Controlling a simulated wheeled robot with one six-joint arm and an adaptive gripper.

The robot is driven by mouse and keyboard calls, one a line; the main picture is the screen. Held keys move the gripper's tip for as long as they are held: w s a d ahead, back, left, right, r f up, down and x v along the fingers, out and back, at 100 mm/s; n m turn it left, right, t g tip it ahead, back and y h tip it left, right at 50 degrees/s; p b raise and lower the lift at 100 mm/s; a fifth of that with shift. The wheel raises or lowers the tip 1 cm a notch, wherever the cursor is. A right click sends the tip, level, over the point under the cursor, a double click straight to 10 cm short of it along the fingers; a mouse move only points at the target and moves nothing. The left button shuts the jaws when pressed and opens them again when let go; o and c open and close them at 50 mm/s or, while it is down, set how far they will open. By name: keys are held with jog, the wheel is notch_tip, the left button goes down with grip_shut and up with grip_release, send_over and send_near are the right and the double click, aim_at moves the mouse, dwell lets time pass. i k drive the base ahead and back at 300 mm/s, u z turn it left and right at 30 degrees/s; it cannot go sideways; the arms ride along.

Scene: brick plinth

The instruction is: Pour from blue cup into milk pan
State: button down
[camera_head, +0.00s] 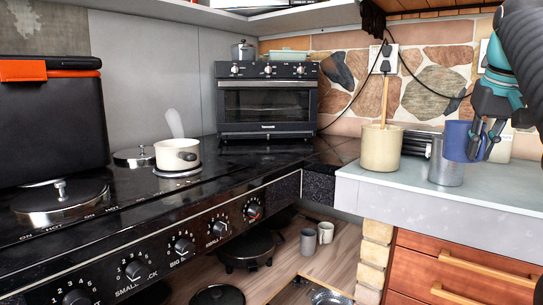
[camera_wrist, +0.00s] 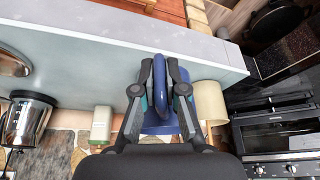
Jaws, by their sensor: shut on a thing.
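The blue cup (camera_head: 458,141) is in my gripper (camera_head: 487,138) at the right of the head view, above the pale counter. It looks roughly upright. In the wrist view the fingers (camera_wrist: 160,82) are shut on the blue cup's handle, with part of its body (camera_wrist: 158,126) showing beyond. The inside of the cup is hidden. The milk pan (camera_head: 177,155), small and cream-white with a pale raised handle, stands on the stove at the left of the head view, well apart from my gripper.
A grey metal cup (camera_head: 446,173) stands on the counter just below the blue cup. A beige pot (camera_head: 381,150) with a wooden stick stands left of it. A toaster oven (camera_head: 268,100) stands at the back corner. Lidded pans (camera_head: 60,200) sit on the stove (camera_head: 125,225).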

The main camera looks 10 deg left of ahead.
aim_at(181, 154)
jog(key=u, duration=2.6)
jog(key=k, duration=1)
jog(key=z, duration=0.95)
jog(key=i, duration=1)
jog(key=k, duration=0.5)
